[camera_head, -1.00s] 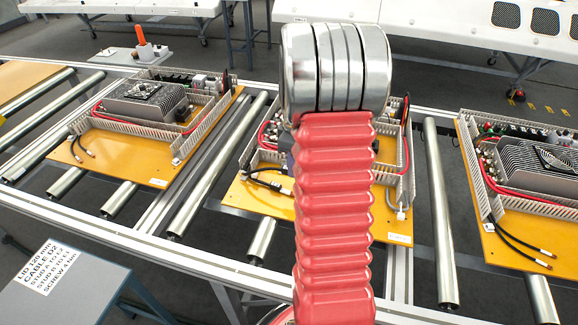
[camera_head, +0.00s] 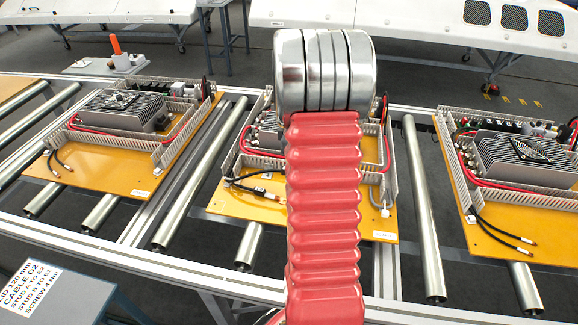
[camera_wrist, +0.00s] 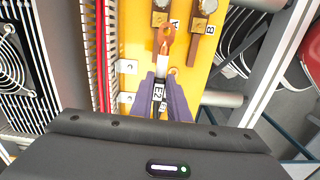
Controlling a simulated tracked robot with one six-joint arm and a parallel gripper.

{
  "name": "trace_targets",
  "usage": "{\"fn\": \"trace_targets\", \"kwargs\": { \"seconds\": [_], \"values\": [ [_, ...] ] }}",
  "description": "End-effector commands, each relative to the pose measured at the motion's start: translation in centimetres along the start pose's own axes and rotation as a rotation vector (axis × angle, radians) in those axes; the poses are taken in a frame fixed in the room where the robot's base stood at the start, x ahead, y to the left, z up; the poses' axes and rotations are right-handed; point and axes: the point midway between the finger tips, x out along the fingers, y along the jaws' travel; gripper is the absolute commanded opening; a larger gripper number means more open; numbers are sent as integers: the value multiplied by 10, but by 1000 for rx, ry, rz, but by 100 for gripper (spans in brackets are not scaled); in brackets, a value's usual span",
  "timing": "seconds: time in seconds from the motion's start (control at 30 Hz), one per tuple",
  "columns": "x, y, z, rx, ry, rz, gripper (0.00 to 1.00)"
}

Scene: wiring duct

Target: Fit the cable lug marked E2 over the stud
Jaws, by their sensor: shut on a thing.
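In the wrist view, my gripper (camera_wrist: 161,84) has its two purple fingers shut on the cable end, just behind the copper cable lug (camera_wrist: 166,36). A white label reading E2 (camera_wrist: 158,94) shows between the fingers. The lug points up the picture, with its ring eye just below the terminal marked A (camera_wrist: 160,17). I cannot tell whether the ring touches that terminal or hangs above the panel. A second terminal, marked B (camera_wrist: 201,24), stands to its right. In the head view my red arm hides the gripper and lug.
A slotted duct wall (camera_wrist: 112,60) and red cables (camera_wrist: 99,50) run left of the gripper. A small copper ring (camera_wrist: 173,71) shows beside the right finger, partly hidden. In the head view, a sign (camera_head: 32,290) reads stud A to E2, stud B to E1. Similar panels (camera_head: 110,175) flank the middle one.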

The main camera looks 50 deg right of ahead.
Motion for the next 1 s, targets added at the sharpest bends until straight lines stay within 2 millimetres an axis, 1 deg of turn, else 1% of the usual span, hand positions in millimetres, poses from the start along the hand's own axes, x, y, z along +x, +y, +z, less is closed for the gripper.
{"fn": "trace_targets", "kwargs": {
  "seconds": [0.4, 1.0],
  "values": [
    [0, 12, 17, -28, 0, 1, 0],
    [0, 12, 17, -29, 0, 1, 0]
  ]
}}
